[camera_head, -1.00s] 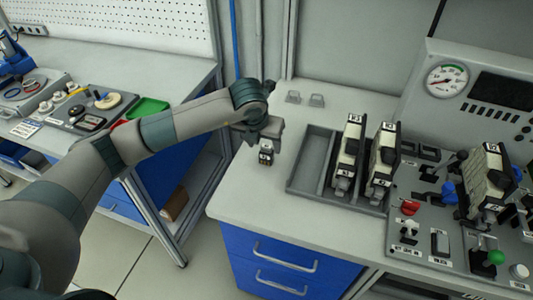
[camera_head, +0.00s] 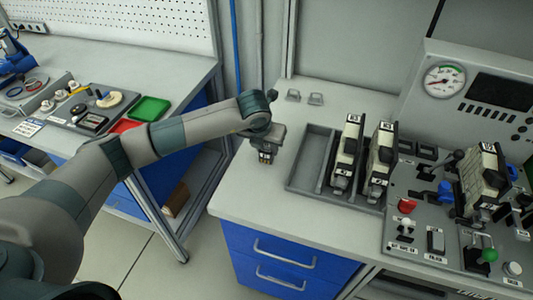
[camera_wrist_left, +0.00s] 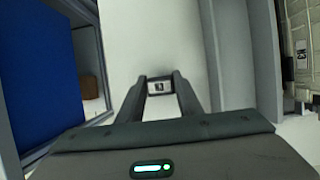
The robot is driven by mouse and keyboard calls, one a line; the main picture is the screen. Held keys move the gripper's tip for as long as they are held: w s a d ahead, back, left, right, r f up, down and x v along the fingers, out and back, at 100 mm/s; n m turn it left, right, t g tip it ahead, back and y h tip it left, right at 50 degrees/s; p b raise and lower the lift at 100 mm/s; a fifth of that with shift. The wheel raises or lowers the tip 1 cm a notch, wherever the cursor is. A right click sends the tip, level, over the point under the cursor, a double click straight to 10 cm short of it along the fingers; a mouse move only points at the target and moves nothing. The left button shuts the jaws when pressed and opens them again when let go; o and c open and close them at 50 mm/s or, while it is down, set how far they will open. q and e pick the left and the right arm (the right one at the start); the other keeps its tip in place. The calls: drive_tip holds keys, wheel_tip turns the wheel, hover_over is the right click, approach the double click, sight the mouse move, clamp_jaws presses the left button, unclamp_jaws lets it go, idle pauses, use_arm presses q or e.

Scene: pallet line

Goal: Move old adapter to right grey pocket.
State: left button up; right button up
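My left gripper (camera_head: 266,151) hangs over the left part of the grey worktop, left of the grey tray. It is shut on a small dark adapter (camera_head: 265,158) with a pale label. In the left wrist view the adapter (camera_wrist_left: 160,86) sits between the two fingertips. Two small grey pockets stand at the back of the worktop, a left one (camera_head: 294,95) and a right one (camera_head: 316,98); their insides are too small to make out. My right gripper is not in view.
The grey tray (camera_head: 290,187) holds two upright labelled modules (camera_head: 347,155) (camera_head: 381,160); its left compartment looks empty. A control panel (camera_head: 420,215) with levers and another module (camera_head: 482,180) fills the right. The worktop in front of the tray is clear.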

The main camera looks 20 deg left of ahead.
use_arm(q)
drive_tip(key=c, duration=0.4)
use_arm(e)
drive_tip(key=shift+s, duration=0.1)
